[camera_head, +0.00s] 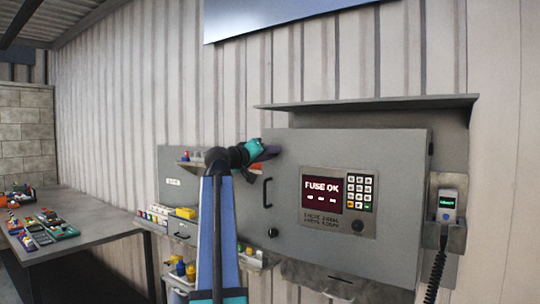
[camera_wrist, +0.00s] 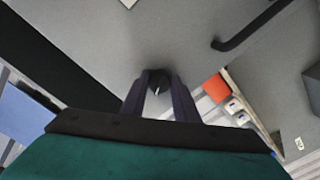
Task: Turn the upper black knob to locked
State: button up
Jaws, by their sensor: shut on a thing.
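The upper black knob (camera_wrist: 158,79) sits on the grey cabinet door between the fingertips of my gripper (camera_wrist: 159,84) in the wrist view. A small white mark shows on its face. My gripper is shut on the knob. In the head view my gripper (camera_head: 268,152) is at the door's upper left corner and hides the upper knob there. The lower black knob (camera_head: 272,232) is on the same door (camera_head: 290,151), below the black door handle (camera_head: 267,192). I cannot read any locked marking beside the upper knob.
The door carries a screen (camera_head: 327,191) reading "FUSE OK" and a keypad (camera_head: 360,191). A handset (camera_head: 447,203) with a coiled cord hangs at right. Small shelves with coloured parts lie left of the door. A workbench (camera_head: 88,250) stands at far left.

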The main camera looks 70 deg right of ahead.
jog(key=shift+r, duration=0.15)
jog(key=o, duration=1.1)
jog(key=shift+c, duration=0.2)
jog(key=shift+a, duration=0.1)
jog(key=b+v, duration=0.3)
jog(key=v, duration=1)
jog(key=shift+a, duration=0.3)
jog(key=shift+w, duration=0.15)
